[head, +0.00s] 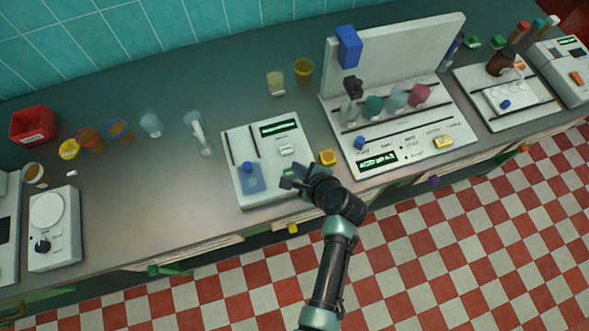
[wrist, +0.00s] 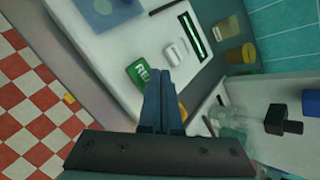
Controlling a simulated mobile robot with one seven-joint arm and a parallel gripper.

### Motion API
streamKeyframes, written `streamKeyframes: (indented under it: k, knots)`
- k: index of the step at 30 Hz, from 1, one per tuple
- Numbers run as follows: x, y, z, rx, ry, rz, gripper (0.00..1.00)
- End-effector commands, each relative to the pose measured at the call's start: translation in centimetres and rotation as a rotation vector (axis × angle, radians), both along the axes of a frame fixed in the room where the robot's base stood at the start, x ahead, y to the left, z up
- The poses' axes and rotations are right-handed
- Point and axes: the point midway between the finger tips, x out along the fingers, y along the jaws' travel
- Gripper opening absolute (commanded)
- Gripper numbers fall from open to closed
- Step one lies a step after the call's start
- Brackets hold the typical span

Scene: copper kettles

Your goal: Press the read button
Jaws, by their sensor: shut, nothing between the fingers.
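The read button is a green block with pale lettering, partly readable, in the wrist view (wrist: 140,73). It sits on a white instrument (head: 237,140) with a dark display (head: 280,127), a white key (head: 286,150) and a blue part (head: 248,172). My gripper (head: 289,183) is shut and empty over the instrument's near right corner. In the wrist view its closed fingertips (wrist: 158,72) lie just right of the green button and partly overlap its edge. I cannot tell whether they touch it. In the head view my gripper hides the button.
A yellow knob (head: 327,158) is close to my gripper's right. A larger white station (head: 400,140) with several coloured flasks stands further right.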

Motion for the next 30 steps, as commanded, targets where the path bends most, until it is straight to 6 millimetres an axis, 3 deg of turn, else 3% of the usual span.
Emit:
streamKeyframes:
  k: [30]
  knots:
    - [0.0, 0.0, -1.3, 0.0, 0.0, 0.0, 0.0]
